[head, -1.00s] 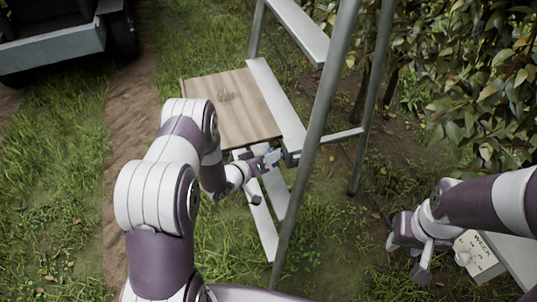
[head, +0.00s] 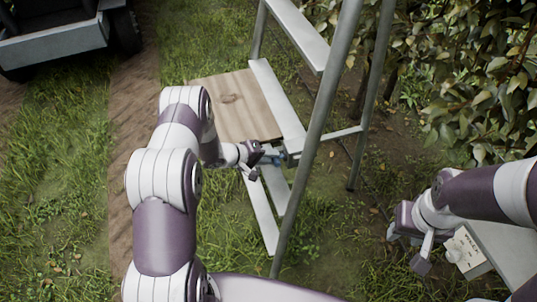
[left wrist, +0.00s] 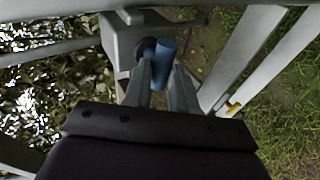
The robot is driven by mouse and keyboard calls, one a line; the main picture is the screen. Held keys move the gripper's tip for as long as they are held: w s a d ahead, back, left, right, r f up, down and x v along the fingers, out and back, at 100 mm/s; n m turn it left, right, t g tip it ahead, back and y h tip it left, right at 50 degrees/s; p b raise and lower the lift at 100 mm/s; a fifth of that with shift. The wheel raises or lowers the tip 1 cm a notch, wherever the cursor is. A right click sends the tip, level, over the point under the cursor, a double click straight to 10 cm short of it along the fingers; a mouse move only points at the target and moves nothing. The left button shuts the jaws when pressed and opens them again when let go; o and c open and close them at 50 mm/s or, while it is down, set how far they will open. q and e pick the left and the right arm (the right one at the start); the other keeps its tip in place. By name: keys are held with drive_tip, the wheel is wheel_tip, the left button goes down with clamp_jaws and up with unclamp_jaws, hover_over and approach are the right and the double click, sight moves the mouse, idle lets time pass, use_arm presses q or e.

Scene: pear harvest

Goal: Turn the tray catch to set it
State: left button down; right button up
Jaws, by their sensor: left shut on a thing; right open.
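The wooden tray (head: 232,103) sits level on the metal ladder stand (head: 277,105). The blue tray catch (head: 271,159) is at the tray's near right corner, beside the ladder's rail. My left gripper (head: 262,158) is shut on the catch. In the left wrist view, the blue catch (left wrist: 165,53) shows at the tips of my left gripper's fingers (left wrist: 162,72), next to a dark round pivot and a grey bracket. The fingers and arm partly hide the catch, so its exact angle is hard to read. My right gripper (head: 408,252) is open and empty at the lower right.
A grey surface (head: 510,250) with a small lettered card (head: 466,251) lies beside my right gripper. Leafy bushes (head: 480,75) fill the upper right. A grey cart (head: 55,45) stands at the upper left. Grass and a dirt track lie open on the left.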

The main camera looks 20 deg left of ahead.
use_arm(q)
drive_tip(key=shift+s+f, duration=0.15)
drive_tip(key=shift+f, duration=0.05)
idle(0.3)
drive_tip(key=c, duration=1.1)
unclamp_jaws()
drive_tip(key=shift+c, duration=0.2)
drive_tip(key=shift+o, duration=0.9)
drive_tip(key=shift+w, duration=0.2)
drive_tip(key=b+v, duration=0.1)
drive_tip(key=v, duration=1.1)
drive_tip(key=shift+a+r, duration=0.25)
